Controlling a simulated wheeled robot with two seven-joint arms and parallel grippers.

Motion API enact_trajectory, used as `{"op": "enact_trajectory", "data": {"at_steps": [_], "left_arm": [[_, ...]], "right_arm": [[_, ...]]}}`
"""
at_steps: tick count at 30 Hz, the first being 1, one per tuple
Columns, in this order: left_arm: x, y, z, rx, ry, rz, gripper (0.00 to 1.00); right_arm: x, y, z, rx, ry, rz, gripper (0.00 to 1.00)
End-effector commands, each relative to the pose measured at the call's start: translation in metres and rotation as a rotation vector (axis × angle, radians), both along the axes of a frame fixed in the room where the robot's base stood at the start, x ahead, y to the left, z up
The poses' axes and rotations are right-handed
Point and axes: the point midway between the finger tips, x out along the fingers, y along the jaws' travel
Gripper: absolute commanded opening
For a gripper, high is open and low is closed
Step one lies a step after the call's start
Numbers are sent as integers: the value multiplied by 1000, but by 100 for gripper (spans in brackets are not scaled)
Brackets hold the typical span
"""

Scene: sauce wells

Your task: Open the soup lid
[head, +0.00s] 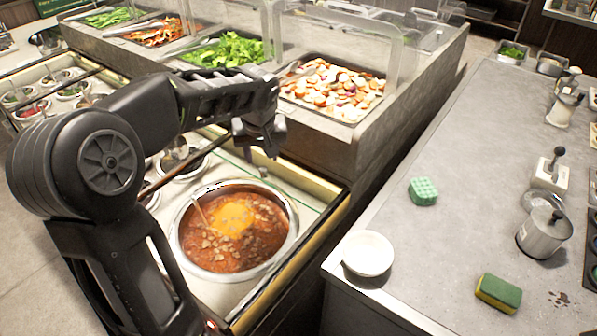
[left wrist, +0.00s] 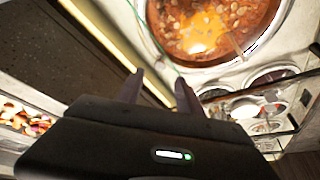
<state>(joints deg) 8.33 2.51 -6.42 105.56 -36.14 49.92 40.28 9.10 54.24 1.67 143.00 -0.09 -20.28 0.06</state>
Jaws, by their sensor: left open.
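The soup well (head: 235,228) holds orange-red soup in a round metal pot set in the counter, with a thin utensil in it. The soup also shows at the top of the left wrist view (left wrist: 205,22). A clear pane with a greenish edge (head: 318,222) seems to lie over the wells; I cannot tell whether it is the soup lid or whether it covers the soup. My left gripper (head: 262,150) is above and behind the pot, and its two fingers (left wrist: 158,88) are apart with nothing between them. My right gripper is not in view.
A raised salad bar with clear guards holds chopped vegetables (head: 335,88) just behind my left gripper. A grey counter at right holds a white round dish (head: 368,254), a green sponge (head: 423,190), a yellow-green sponge (head: 498,292) and a metal pot (head: 542,236).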

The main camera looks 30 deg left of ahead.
Motion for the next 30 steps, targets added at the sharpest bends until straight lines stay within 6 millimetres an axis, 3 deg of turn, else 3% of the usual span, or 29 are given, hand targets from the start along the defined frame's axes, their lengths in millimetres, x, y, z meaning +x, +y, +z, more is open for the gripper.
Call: {"op": "enact_trajectory", "data": {"at_steps": [14, 30], "left_arm": [[-1, 2, -4, 0, -3, 7, 44], [19, 19, -68, 0, 0, 6, 44]], "right_arm": [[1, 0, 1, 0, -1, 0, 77], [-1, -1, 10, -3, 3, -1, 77]]}}
